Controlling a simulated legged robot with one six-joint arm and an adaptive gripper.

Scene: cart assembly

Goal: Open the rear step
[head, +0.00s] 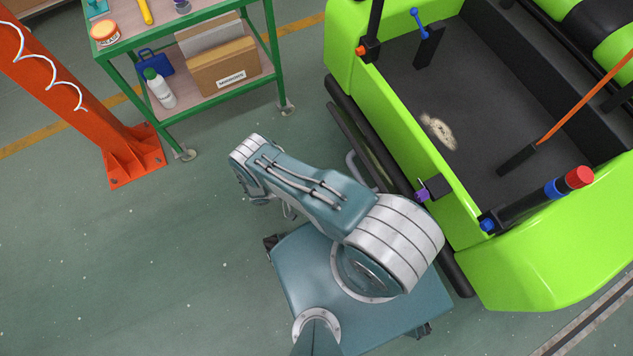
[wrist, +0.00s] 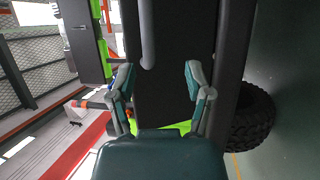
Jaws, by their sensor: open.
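The lime-green cart (head: 345,45) fills the right of the head view. Dark bars and a dark panel (head: 372,160) run low along its near side, and I take these for the rear step area. A thin grey bent bar (head: 352,163) shows there beside my arm. In the wrist view a large dark panel (wrist: 180,45) lies ahead, with a dark rounded bar (wrist: 147,40) on it. My gripper (wrist: 161,70) is open and empty, with its two fingers apart in front of the panel. In the head view the arm mostly hides my gripper. I cannot tell if the fingers touch anything.
A green-framed shelf cart (head: 274,50) with boxes and a white bottle stands at upper left. An orange post (head: 115,140) stands left of it. The floor (head: 130,260) at lower left is clear. A black tyre (wrist: 245,118) is close on the right in the wrist view.

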